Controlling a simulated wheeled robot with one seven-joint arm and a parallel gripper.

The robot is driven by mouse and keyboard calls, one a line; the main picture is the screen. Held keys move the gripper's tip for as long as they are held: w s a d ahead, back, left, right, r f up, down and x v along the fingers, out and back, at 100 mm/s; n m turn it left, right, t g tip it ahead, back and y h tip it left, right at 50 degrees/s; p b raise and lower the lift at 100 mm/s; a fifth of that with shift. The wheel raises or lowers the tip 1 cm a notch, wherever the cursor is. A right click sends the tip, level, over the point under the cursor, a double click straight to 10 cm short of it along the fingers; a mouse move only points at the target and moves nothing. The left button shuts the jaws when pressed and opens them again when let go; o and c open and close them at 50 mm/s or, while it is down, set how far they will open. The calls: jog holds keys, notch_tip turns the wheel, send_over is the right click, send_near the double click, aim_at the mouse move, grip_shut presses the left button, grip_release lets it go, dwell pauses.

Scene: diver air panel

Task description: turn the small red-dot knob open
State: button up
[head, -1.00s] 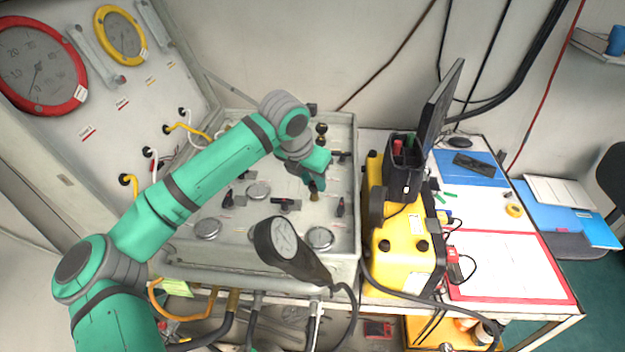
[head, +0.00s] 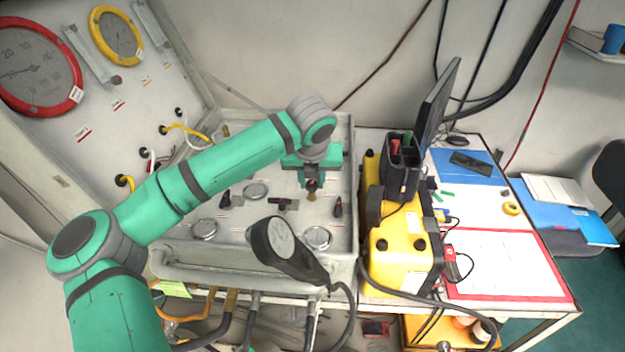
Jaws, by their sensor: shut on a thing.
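The small red-dot knob (head: 312,186) is on the grey panel top, near its right side, in the head view. Its dark top and a bit of red show between my fingers, with a brass-coloured base below. My gripper (head: 311,181) points down at the panel and is shut on this knob. The fingers hide most of it, so I cannot tell how far it is turned.
Black lever knobs (head: 338,207) and round gauges (head: 318,237) surround the knob. A black handset (head: 285,250) lies at the panel's front. A yellow case (head: 405,245) stands close to the right. Hoses hang below the front edge.

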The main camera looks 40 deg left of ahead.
jog(key=shift+w, duration=0.15)
jog(key=o, duration=1)
jog(key=shift+r, duration=0.3)
jog(key=v, duration=1)
jog(key=shift+d, duration=0.15)
